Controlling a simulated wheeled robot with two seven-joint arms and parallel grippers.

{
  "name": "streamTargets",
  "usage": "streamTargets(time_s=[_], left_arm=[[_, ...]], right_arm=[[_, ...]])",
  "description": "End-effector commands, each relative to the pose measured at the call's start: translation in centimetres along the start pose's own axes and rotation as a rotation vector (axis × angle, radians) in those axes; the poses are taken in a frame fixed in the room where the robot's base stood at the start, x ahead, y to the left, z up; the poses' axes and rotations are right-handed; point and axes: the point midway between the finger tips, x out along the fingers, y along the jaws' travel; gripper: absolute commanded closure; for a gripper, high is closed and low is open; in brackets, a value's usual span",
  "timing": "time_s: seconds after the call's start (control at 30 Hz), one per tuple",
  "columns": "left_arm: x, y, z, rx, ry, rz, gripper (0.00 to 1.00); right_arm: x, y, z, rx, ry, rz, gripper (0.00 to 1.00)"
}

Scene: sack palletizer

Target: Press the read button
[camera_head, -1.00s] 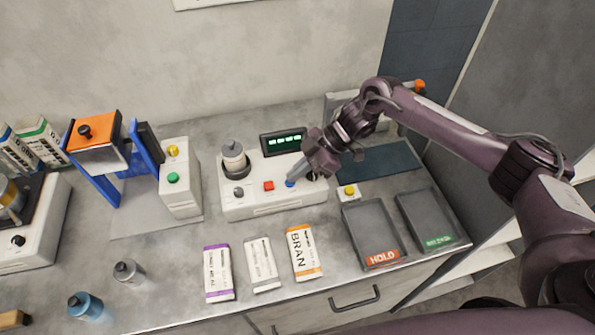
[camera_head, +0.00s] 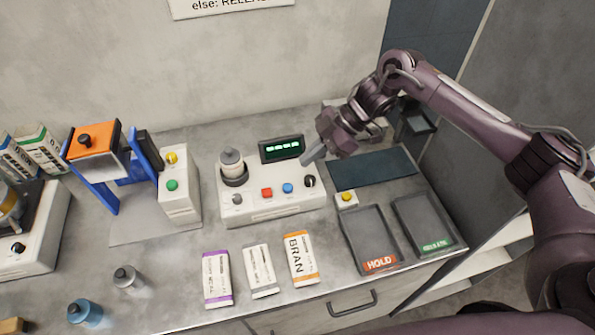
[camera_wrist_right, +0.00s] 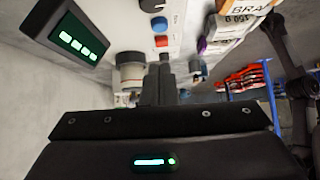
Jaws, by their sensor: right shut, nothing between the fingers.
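A grey-capped jar (camera_head: 232,162) sits on the box's left end. My right gripper (camera_head: 309,160) is shut and empty, raised above the right end of the box, apart from both buttons. The wrist view shows the red button (camera_wrist_right: 161,41), blue button (camera_wrist_right: 161,57) and display (camera_wrist_right: 78,43) beyond the fingers. I cannot read which button is labelled read. My left gripper is out of view.
Three packets, including a BRAN packet (camera_head: 301,258), lie in front of the box. A yellow button (camera_head: 346,197), a HOLD tray (camera_head: 369,238) and a green-labelled tray (camera_head: 423,223) are at right. An orange-topped blue stand (camera_head: 95,150) is at left.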

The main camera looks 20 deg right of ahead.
Motion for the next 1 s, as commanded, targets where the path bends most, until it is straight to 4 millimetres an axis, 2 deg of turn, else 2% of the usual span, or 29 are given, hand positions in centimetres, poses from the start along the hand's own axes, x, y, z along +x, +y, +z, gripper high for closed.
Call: streamTargets(time_s=[0.03, 0.2, 0.33, 1.0], left_arm=[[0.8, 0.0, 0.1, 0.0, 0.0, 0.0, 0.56], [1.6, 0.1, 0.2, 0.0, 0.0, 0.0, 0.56], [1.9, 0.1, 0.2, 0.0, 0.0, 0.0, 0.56], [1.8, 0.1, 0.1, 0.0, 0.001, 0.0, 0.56]], right_arm=[[-0.8, 0.1, 0.3, -0.002, 0.0, 0.004, 1.0], [-3.5, 0.2, 0.1, -0.002, 0.001, 0.003, 1.0], [-4.5, 0.1, -0.1, -0.001, 0.002, 0.002, 1.0], [-4.8, 0.1, -0.2, -0.002, 0.003, 0.001, 1.0]])
